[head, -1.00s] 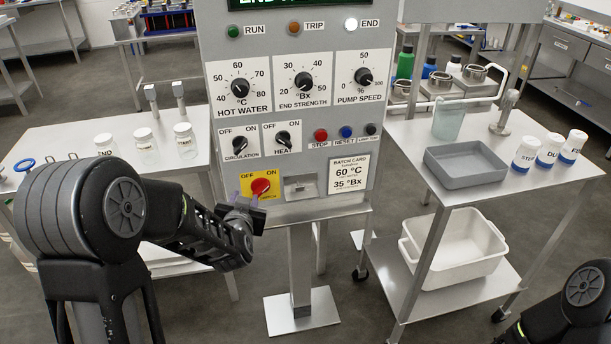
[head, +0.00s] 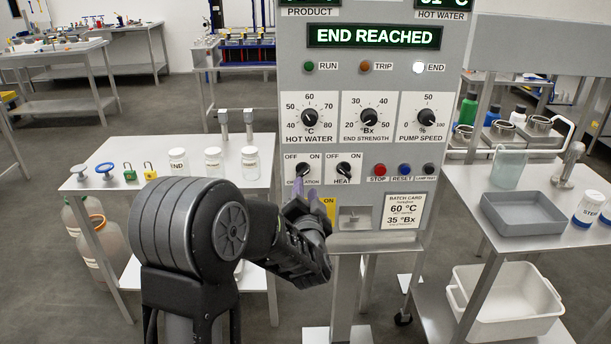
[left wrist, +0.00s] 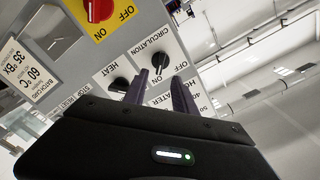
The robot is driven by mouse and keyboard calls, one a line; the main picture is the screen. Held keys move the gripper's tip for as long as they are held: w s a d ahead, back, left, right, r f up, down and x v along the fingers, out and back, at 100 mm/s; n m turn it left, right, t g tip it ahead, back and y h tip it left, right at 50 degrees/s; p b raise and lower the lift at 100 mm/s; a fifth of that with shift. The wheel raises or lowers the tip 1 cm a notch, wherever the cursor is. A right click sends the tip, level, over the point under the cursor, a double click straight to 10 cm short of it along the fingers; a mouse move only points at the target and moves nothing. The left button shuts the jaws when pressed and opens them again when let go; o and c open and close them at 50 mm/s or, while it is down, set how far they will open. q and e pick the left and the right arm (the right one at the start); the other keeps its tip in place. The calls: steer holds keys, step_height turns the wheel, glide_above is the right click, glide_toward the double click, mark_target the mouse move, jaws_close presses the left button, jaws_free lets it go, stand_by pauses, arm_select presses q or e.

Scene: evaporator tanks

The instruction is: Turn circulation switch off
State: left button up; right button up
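The circulation switch (head: 303,169) is a black knob on a white plate with OFF and ON marks, at the left of the panel's lower row. In the left wrist view its knob (left wrist: 160,62) appears upside down between my fingertips. My left gripper (head: 305,190) is open, with purple fingers reaching up to the knob from below. I cannot tell whether they touch it. The gripper partly hides the switch's lower label in the head view. My right gripper is not in view.
The heat switch (head: 344,169) sits close to the right. The yellow plate with a red switch (left wrist: 97,8) lies below, mostly hidden by my arm in the head view. The END lamp (head: 418,67) is lit. Side tables with jars (head: 213,162) and a grey tray (head: 515,213) flank the panel.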

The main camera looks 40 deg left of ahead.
mark_target(305, 173)
arm_select(q)
steer(key=p+x, duration=0.1)
steer(key=x, duration=0.6)
steer(key=shift+w+a, duration=0.25)
jaws_close()
stand_by(0.4)
